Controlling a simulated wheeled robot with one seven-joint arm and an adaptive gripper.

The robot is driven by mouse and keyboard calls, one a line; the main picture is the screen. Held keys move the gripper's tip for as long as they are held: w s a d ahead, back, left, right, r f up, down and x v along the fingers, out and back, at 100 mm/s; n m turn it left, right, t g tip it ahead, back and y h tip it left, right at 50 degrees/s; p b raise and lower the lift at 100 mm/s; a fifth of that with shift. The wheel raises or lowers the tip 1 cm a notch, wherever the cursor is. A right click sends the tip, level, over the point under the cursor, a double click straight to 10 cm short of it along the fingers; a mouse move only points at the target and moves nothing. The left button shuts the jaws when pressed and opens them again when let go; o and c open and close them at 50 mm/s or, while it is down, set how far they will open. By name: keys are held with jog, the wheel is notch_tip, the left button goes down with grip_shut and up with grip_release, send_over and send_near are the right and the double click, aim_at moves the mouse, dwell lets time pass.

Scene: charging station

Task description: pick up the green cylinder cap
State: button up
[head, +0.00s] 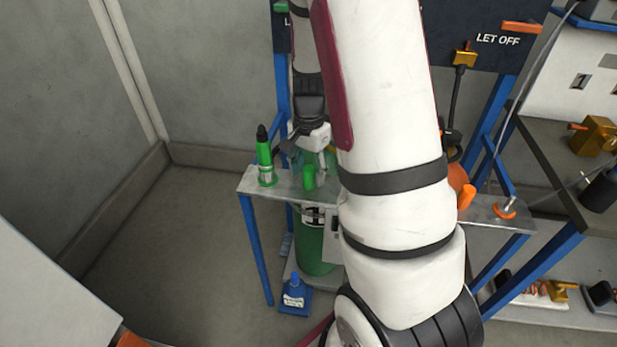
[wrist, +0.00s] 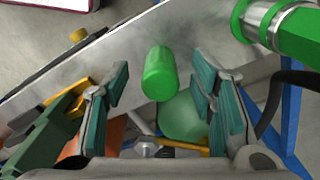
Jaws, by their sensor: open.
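The green cylinder cap (wrist: 160,75) shows in the wrist view as a small bright green cylinder above a metal shelf. It also shows in the head view (head: 309,177), at the shelf beside my arm. My gripper (wrist: 160,88) is open, with one teal-padded finger on each side of the cap in the picture. I see clear gaps between the fingers and the cap. In the head view my gripper (head: 308,158) is partly hidden behind my own arm.
A green tool (head: 265,160) stands upright on the shelf's (head: 245,182) left end. A large green gas cylinder (head: 317,245) stands below the shelf. A blue bottle (head: 295,294) is on the floor. Orange handles (head: 466,195) lie right of my arm. Floor at left is clear.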

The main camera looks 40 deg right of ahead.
jog(key=c, duration=1)
jog(key=shift+r, duration=0.2)
